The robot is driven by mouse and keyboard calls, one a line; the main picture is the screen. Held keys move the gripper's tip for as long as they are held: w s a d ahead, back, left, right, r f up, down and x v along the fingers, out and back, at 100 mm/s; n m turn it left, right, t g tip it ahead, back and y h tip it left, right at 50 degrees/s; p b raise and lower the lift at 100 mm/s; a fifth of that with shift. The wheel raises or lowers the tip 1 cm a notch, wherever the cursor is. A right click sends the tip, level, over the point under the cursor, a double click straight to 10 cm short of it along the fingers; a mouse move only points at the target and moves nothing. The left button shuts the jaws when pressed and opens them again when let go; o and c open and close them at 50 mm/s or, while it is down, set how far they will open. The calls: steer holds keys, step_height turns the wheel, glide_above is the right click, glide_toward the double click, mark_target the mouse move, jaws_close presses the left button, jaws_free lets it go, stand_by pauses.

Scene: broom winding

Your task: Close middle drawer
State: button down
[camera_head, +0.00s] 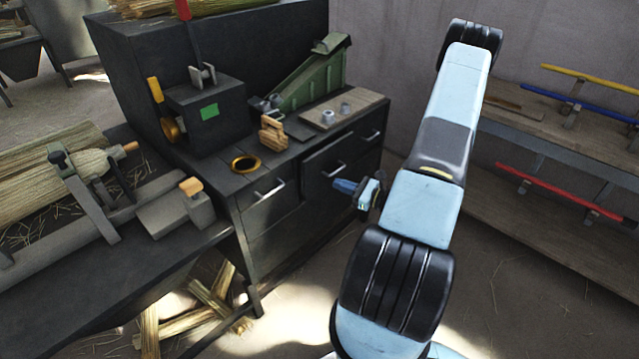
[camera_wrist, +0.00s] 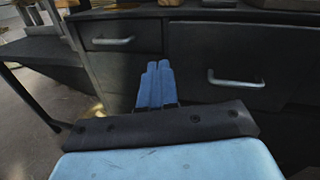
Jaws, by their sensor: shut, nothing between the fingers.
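The dark cabinet (camera_head: 275,240) has a row of drawers with metal bar handles. The middle drawer (camera_head: 318,178) seems to stand out a little from its neighbours, with a dark gap along its top edge. Its handle (camera_head: 335,170) faces me. In the wrist view the middle drawer (camera_wrist: 205,50) fills the right side, with its handle (camera_wrist: 236,80) right of my fingers. My gripper (camera_head: 345,186) has blue fingers, shut and empty, in front of the middle drawer's lower part. In the wrist view my gripper (camera_wrist: 155,82) points at the cabinet front, apart from the handle.
The left drawer (camera_head: 268,200) and right drawer (camera_head: 371,136) look flush. A black-and-gold ring (camera_head: 246,164), a wooden block (camera_head: 272,132) and a green machine (camera_head: 312,80) stand on the cabinet top. A shelf (camera_head: 560,130) with coloured handles is at the right. Floor before the cabinet is open.

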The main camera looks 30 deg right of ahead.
mark_target(315, 178)
steer(key=s+d+f+m+t+h, duration=0.2)
steer(key=d+f+m+h, duration=0.15)
steer(key=f, duration=0.35)
steer(key=shift+m+h, duration=0.35)
steer(key=shift+m, duration=0.1)
steer(key=x, duration=1.4)
steer(key=shift+w+a+r, duration=0.1)
steer(key=shift+a+r, duration=0.05)
steer(key=shift+r, duration=0.05)
steer(key=x, duration=0.4)
steer(key=shift+w+a, duration=0.1)
steer(key=shift+w, duration=0.15)
steer(key=shift+r, duration=0.1)
